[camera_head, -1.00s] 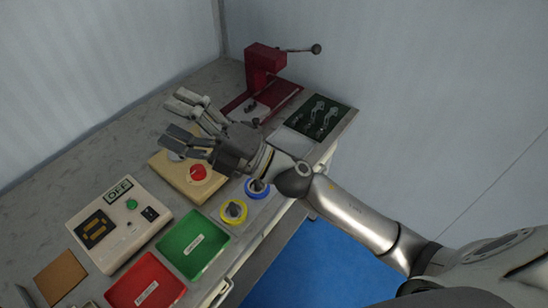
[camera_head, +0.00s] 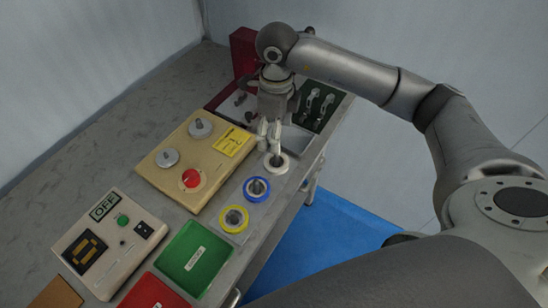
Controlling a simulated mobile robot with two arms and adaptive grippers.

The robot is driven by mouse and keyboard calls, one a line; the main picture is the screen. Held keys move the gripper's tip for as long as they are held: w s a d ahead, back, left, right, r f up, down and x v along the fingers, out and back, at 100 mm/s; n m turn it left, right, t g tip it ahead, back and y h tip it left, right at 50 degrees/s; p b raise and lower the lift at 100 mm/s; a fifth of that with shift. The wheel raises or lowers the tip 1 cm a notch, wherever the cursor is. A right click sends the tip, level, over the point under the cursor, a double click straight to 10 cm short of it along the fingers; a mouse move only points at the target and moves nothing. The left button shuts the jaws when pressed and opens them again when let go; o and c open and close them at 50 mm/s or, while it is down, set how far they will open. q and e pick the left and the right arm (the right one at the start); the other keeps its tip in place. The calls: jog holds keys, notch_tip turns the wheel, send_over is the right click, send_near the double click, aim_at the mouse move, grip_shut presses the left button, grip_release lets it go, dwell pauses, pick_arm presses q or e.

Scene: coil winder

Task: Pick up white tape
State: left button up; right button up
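The white tape (camera_head: 277,165) is a small ring on a peg. It is the farthest of three tape rolls along the table's front edge, behind the blue one. My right gripper (camera_head: 269,148) points down just above and slightly left of it. Its fingers partly cover the far side of the tape. I cannot tell whether the fingertips touch the roll or how wide they are apart. My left gripper is not in view.
Blue tape (camera_head: 256,189) and yellow tape (camera_head: 234,219) sit nearer. A tan board (camera_head: 170,190) with a red button lies left. A dark tool tray (camera_head: 317,105) and red machine (camera_head: 242,50) stand behind. Green bin (camera_head: 195,258) and control box (camera_head: 110,242) are in front.

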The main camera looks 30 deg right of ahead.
send_over(276, 165)
jog(key=w, duration=0.1)
jog(key=f, duration=0.3)
jog(key=f+p, duration=0.1)
jog(key=f, duration=0.1)
jog(key=shift+d+f, duration=0.1)
jog(key=shift+d, duration=0.2)
jog(key=shift+s+f, duration=0.1)
jog(key=shift+f, duration=0.25)
notch_tip(276, 165, down, 4)
jog(key=shift+s+a+r+p, duration=0.1)
jog(key=shift+r+p, duration=0.05)
jog(key=shift+p, duration=0.7)
jog(key=shift+f, duration=0.4)
jog(key=c, duration=0.8)
jog(key=shift+r, duration=0.1)
